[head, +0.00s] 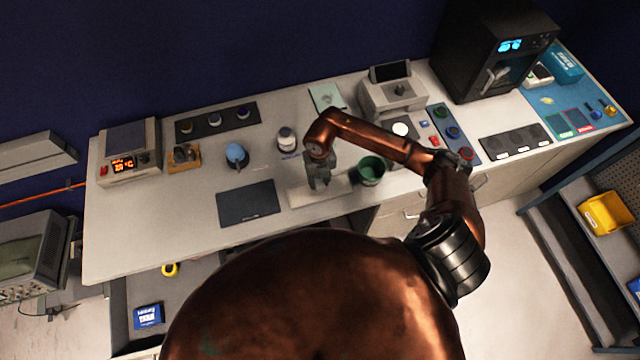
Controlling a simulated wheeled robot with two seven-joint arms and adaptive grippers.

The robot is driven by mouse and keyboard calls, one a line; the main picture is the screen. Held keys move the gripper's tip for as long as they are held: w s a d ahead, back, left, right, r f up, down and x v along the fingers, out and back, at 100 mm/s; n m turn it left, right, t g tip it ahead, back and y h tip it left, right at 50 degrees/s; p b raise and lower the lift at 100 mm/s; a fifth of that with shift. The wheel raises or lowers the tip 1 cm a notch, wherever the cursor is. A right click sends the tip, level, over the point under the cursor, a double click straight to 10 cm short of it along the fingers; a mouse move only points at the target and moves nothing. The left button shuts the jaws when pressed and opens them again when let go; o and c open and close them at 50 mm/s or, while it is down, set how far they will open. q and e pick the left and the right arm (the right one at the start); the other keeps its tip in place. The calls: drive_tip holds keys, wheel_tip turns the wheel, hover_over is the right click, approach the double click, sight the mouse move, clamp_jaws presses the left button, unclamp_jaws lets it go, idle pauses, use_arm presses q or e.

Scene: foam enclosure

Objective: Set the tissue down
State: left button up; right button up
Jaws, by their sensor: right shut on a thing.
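My right gripper (319,184) is over a pale flat strip (338,188) near the front edge of the bench, with its fingers pointing down. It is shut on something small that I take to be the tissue. The fingers and wrist hide it, and I cannot make out its outline against the pale strip. I cannot tell whether it touches the surface. My left gripper is not in view.
A green cup (371,170) stands close right of my gripper. A dark mat (248,203) lies to the left. A white-bodied jar (287,140) and a blue item (236,155) stand behind. Bare bench (180,215) shows at the left.

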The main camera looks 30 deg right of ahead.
sight(320, 183)
wheel_tip(320, 183, down, 2)
drive_tip(key=shift+d+f+p, duration=0.1)
drive_tip(key=shift+f+p, duration=0.1)
drive_tip(key=shift+p, duration=0.45)
drive_tip(key=shift+f, duration=0.45)
drive_tip(key=shift+f, duration=0.15)
drive_tip(key=shift+o, duration=1.3)
drive_tip(key=o, duration=0.5)
drive_tip(key=shift+c, duration=0.2)
